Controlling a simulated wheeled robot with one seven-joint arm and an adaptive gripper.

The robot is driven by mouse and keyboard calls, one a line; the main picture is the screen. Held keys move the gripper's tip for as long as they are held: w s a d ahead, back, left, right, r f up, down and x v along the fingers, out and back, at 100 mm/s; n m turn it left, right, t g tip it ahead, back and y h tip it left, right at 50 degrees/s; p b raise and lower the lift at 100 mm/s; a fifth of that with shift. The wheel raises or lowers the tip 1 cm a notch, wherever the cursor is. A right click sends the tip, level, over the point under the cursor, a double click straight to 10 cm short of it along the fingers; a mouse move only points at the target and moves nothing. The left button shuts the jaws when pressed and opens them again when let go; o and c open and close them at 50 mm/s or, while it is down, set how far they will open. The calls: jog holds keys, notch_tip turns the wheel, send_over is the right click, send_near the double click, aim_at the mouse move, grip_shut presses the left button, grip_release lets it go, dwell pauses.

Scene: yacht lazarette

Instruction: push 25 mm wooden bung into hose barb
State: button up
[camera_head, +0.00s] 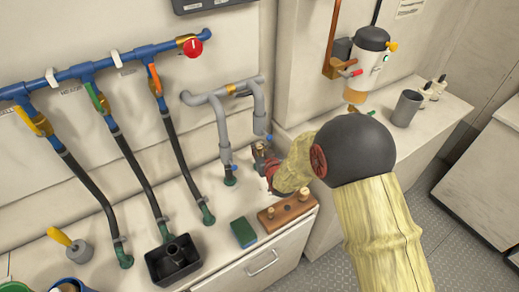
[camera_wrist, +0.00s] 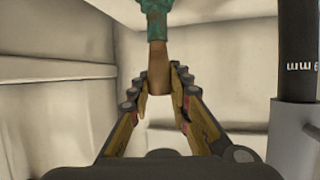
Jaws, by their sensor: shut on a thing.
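The wooden bung (camera_wrist: 158,72) is a brown tapered plug, held between the fingertips of my gripper (camera_wrist: 158,90) in the wrist view. A green hose barb (camera_wrist: 154,18) is directly beyond the bung, at the top of that view. The bung's far end meets the barb's lower end in the picture; I cannot tell whether it is inside or only against it. In the head view my gripper (camera_head: 268,168) is near the wall, beside the grey pipes, and my arm and wrist hide the bung.
A wooden block with pegs (camera_head: 290,210) and a green sponge-like block (camera_head: 243,232) lie on the counter below my gripper. A black box (camera_head: 173,262) stands farther left. Black hoses (camera_head: 133,165) run down the wall to green fittings.

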jog(key=o, duration=0.9)
jog(key=shift+f, duration=0.1)
jog(key=shift+o, duration=0.5)
jog(key=v, duration=1.2)
